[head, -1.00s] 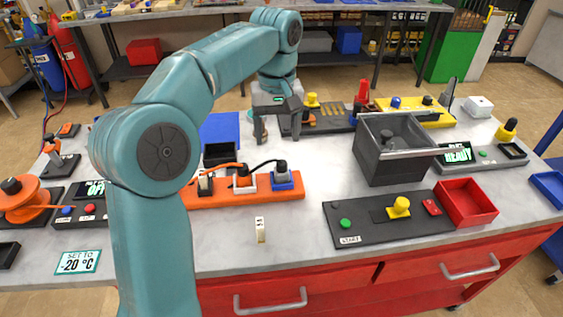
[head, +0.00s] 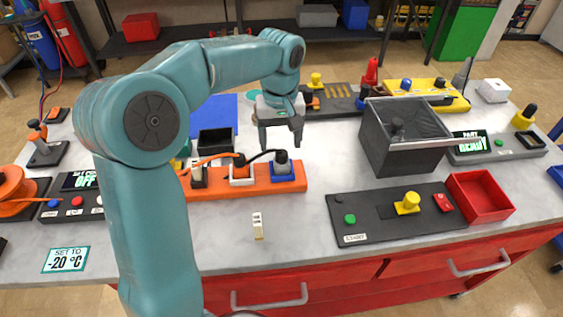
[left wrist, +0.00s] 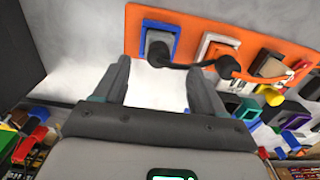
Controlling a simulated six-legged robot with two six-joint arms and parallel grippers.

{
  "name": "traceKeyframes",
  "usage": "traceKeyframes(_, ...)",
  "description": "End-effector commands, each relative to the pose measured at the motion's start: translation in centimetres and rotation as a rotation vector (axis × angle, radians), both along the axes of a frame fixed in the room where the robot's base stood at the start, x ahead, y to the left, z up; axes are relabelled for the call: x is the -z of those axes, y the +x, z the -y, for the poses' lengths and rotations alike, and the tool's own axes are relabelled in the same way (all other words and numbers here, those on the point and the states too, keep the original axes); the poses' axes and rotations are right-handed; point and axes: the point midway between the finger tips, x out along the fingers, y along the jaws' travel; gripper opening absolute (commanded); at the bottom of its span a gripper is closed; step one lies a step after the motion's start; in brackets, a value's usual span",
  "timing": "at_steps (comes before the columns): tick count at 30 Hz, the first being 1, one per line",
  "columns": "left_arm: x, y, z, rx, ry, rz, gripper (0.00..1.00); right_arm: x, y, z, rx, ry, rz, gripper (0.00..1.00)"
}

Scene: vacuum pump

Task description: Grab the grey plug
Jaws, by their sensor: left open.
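The grey plug (head: 281,161) stands in the blue-framed socket at the right end of an orange power strip (head: 272,187), with a black cord running left from it. The grey plug also shows in the left wrist view (left wrist: 158,49), just beyond the fingertips. My left gripper (head: 281,140) is open and empty, fingers pointing down, a little behind and above the plug. In the left wrist view my left gripper (left wrist: 157,66) has its fingers apart, with the plug roughly between their lines. My right gripper is not in view.
A dark bin (head: 392,155) stands to the right. A small white block (head: 257,226) stands in front on clear tabletop.

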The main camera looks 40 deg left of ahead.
Motion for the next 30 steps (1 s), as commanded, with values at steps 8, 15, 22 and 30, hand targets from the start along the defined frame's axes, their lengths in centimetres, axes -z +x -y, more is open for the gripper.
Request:
traceKeyframes(8, 2.6, 0.1, 0.0, 0.000, -0.001, -0.003, 0.70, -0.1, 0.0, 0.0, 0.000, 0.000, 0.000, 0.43)
traceKeyframes(15, 6.2, 0.3, 0.1, 0.000, 0.000, -0.003, 0.70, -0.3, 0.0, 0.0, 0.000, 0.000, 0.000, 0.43)
traceKeyframes(22, 6.7, 0.4, 0.0, -0.001, 0.001, 0.001, 0.70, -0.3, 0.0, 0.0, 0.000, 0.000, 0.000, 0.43)
traceKeyframes(30, 6.6, 0.3, 0.0, -0.001, 0.001, 0.001, 0.13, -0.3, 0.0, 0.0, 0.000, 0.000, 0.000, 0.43)
